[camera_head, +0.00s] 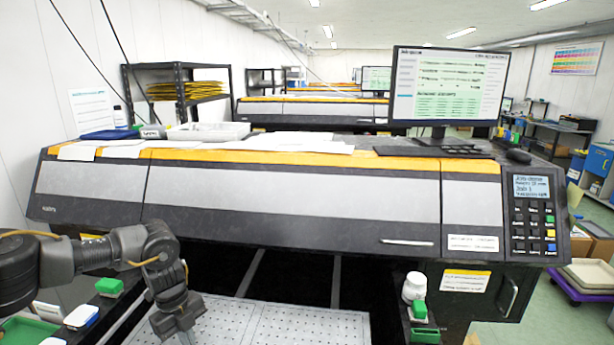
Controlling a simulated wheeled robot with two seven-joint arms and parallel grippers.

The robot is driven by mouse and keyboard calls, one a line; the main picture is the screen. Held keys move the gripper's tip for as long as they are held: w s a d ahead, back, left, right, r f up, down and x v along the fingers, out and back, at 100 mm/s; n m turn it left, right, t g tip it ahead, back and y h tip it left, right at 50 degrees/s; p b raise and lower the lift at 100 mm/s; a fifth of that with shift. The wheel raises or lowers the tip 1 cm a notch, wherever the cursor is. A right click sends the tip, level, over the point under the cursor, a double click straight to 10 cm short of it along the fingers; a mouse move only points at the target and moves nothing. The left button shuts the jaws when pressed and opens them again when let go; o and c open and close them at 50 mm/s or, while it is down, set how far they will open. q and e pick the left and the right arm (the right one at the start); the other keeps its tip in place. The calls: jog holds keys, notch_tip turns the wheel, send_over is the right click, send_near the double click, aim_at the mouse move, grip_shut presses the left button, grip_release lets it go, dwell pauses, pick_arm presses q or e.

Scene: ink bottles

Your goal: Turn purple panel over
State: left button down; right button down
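I see no purple panel in the head view. My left arm comes in from the left and bends down at the wrist. My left gripper (182,328) points down at the bottom edge, over the left end of a pale perforated bed (290,328). Its fingertips are cut off or too dark to tell whether they are open or shut. My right gripper is not in view.
A large grey and orange printer (300,200) stands across the front, with a monitor (446,88) and papers (290,142) on top. A white bottle (413,287) and green blocks (425,335) stand at the right. A purple dolly (575,290) is far right.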

pick_arm(q)
jog(key=shift+f, duration=0.1)
dwell(0.6)
jog(key=shift+f+b, duration=0.65)
jog(key=shift+f, duration=0.75)
jog(key=shift+s, duration=0.1)
jog(key=shift+s+a+p, duration=1.1)
jog(key=shift+s+a, duration=0.15)
notch_tip(320, 180, up, 8)
jog(key=p, duration=0.6)
jog(key=shift+p, duration=0.35)
